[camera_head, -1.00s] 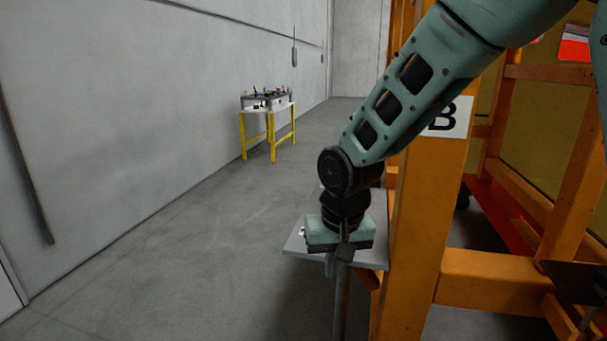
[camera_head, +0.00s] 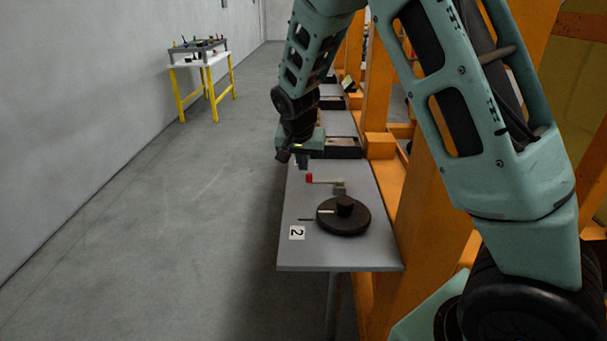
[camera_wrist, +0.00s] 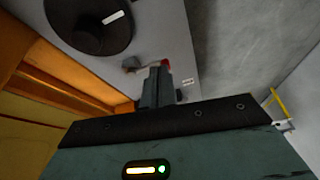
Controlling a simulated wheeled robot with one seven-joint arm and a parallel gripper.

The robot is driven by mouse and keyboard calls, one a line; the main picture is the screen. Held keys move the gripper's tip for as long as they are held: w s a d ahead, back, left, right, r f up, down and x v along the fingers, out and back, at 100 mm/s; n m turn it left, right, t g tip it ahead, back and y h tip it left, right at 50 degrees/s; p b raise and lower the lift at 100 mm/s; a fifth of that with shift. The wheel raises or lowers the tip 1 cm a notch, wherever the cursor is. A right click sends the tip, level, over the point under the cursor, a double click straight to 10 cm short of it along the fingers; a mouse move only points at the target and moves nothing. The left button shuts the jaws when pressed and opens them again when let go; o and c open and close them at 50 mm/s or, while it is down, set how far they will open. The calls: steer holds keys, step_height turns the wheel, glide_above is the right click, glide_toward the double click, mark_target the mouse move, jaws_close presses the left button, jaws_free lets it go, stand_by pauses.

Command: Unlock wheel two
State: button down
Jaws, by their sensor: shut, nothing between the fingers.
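Wheel two is a black round handwheel (camera_head: 343,216) with a raised hub, lying flat on a grey metal shelf (camera_head: 335,255). A white label with a 2 (camera_head: 297,233) is beside it. A white line on the wheel points left, near a dark mark on the shelf. Behind the wheel is a small crank (camera_head: 328,182) with a red knob (camera_head: 309,178). My gripper (camera_head: 302,163) is shut and empty, pointing down above the shelf just behind the red knob. In the wrist view the wheel (camera_wrist: 88,22) is upper left and the red knob (camera_wrist: 165,63) is close to my fingertips (camera_wrist: 157,70); contact is unclear.
Orange frame posts (camera_head: 382,190) stand along the shelf's right side. More shelves with dark items (camera_head: 340,104) continue behind. A yellow-legged table (camera_head: 203,66) with tools stands far left by the grey wall. The floor left of the shelf is clear.

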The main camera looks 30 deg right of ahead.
steer(key=p+x, duration=0.2)
steer(key=x, duration=0.8)
steer(key=shift+p, duration=0.4)
steer(key=shift+w+d+r+p, duration=0.15)
steer(key=shift+w+d+p, duration=0.55)
steer(key=shift+w+d, duration=0.6)
steer(key=shift+w, duration=0.15)
steer(key=shift+f, duration=0.2)
steer(key=shift+w, duration=0.1)
